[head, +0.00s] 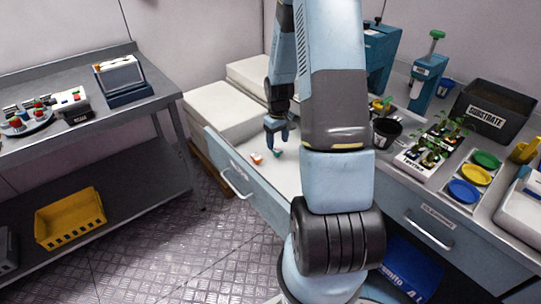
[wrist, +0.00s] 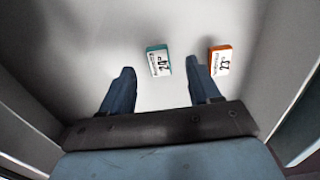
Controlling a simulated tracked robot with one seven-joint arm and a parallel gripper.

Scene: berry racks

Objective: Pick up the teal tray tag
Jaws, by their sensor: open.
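The teal tray tag (wrist: 158,61) lies flat on the pale floor of the open drawer, its white face with dark print turned up. In the head view the teal tag (head: 277,153) is a small spot just below my gripper (head: 277,141). In the wrist view my gripper (wrist: 158,88) is open and empty, its two fingers spread apart. The teal tag sits just beyond the fingertips, between their lines. An orange tag (wrist: 220,60) lies to its right, past the right fingertip. It also shows in the head view (head: 257,158).
The drawer's walls rise around the tags; its front (head: 240,178) carries a handle. A counter at right holds a substrate box (head: 491,112), seedlings and coloured lids. A shelf at left holds a yellow crate (head: 70,218). White boxes (head: 218,112) stand behind the drawer.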

